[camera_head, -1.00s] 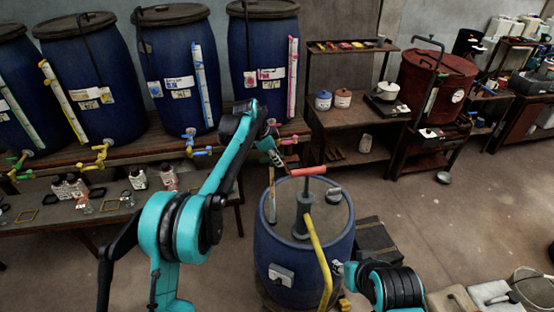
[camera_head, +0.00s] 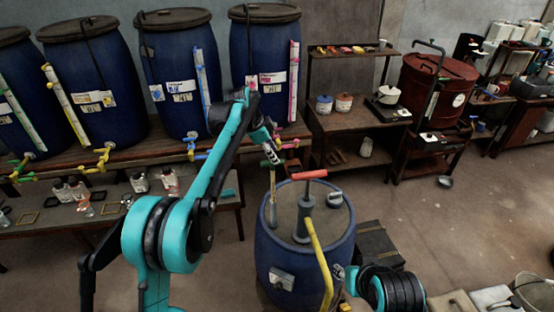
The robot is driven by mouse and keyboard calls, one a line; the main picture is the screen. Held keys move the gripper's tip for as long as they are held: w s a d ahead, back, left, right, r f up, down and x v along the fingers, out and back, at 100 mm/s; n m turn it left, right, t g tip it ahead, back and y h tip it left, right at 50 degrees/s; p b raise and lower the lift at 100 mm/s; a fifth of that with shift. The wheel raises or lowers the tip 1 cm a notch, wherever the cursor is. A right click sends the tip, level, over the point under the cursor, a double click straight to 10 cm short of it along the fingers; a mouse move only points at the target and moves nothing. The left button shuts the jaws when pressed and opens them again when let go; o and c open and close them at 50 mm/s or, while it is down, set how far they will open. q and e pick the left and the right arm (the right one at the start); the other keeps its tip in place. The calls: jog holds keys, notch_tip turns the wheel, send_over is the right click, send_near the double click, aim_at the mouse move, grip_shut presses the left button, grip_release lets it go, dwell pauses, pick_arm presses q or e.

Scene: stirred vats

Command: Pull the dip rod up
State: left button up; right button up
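A blue drum (camera_head: 283,255) stands in front of me. A thin pale upright rod (camera_head: 272,203), which looks like the dip rod, stands at the left of its lid. My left gripper (camera_head: 271,155) is at the top of this rod, pointing down and to the right. It is small and dark here, and I cannot tell whether its fingers are closed around the rod's top. My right gripper (camera_head: 347,279) is low beside the drum's right side, partly hidden, and its fingers are not clear.
A grey hand pump (camera_head: 304,217) with a red crossbar (camera_head: 309,174) and yellow hose (camera_head: 319,262) stands on the lid, just right of the rod. A dark crate (camera_head: 378,247) is right of the drum. Large blue vats (camera_head: 177,75) line the bench behind.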

pick_arm(q)
jog(key=v, duration=0.6)
jog(key=shift+r, duration=0.2)
jog(key=shift+a, duration=0.1)
jog(key=s+a+f+n+t+y+b, duration=0.1)
jog(key=s+a+f+n+b, duration=0.15)
jog(key=s, duration=0.45)
jog(key=s+a+f+n+b, duration=0.2)
jog(key=s+a+n, duration=0.15)
jog(key=s, duration=0.35)
jog(key=s+a+f+n+t+y+b, duration=0.1)
jog(key=s+a+f+n+b, duration=0.15)
jog(key=s, duration=0.35)
jog(key=s+a+f+n+t+y+b, duration=0.1)
jog(key=s+a+f+n+b, duration=0.1)
jog(key=s+f, duration=0.6)
jog(key=s+a+f+n+t+y+b, duration=0.1)
jog(key=s+a+f+n+b, duration=0.2)
jog(key=s+f, duration=0.5)
jog(key=s+a+n, duration=0.1)
jog(key=s+n, duration=0.1)
jog(key=shift+n+b, duration=0.3)
jog(key=shift+n, duration=0.05)
